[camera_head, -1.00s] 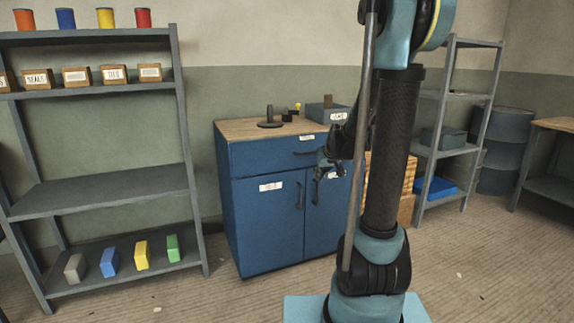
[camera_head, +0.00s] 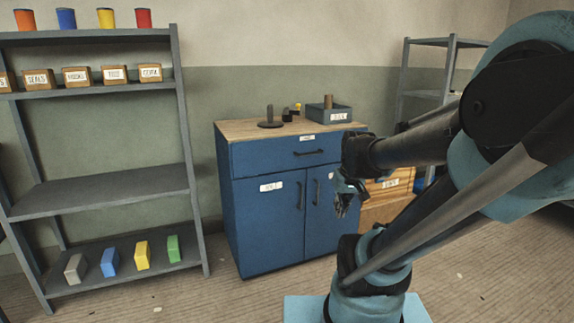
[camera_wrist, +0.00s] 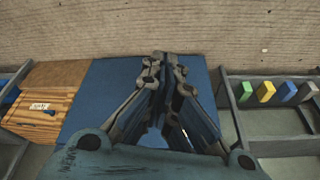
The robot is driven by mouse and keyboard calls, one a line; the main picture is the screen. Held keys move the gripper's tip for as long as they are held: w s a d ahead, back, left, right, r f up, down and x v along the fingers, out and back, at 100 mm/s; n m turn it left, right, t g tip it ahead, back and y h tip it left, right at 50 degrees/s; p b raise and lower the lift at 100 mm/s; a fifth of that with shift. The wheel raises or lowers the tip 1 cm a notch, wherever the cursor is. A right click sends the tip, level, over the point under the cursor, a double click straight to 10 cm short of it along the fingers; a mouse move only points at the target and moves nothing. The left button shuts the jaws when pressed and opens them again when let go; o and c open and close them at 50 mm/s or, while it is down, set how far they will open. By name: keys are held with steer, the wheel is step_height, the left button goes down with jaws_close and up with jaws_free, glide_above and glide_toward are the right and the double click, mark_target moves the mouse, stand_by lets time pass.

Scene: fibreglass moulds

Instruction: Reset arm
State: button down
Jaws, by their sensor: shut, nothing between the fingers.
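My gripper (camera_head: 343,196) hangs at the end of my folded arm, in front of the right door of the blue cabinet (camera_head: 262,225). In the wrist view my gripper (camera_wrist: 166,58) points away from the camera, its fingers together with nothing between them. The blue cabinet (camera_wrist: 105,85) and the floor (camera_wrist: 200,30) show beyond the fingers. My arm covers much of the right side of the head view.
A grey shelf (camera_head: 100,190) at left holds cans, labelled boxes and coloured blocks. The cabinet top carries a grey bin (camera_head: 328,114) and a dark post on a base (camera_head: 270,118). Wooden crates (camera_head: 392,184) stand right of the cabinet. The floor in front is clear.

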steer(key=s+d+f+m+g, duration=0.1)
steer(key=s+d+f, duration=0.1)
steer(key=s, duration=0.8)
steer(key=shift+f+h, duration=0.4)
steer(key=shift+f, duration=0.45)
steer(key=shift+w+f+g, duration=0.2)
steer(key=shift+w+g, duration=0.1)
steer(key=shift+w, duration=0.15)
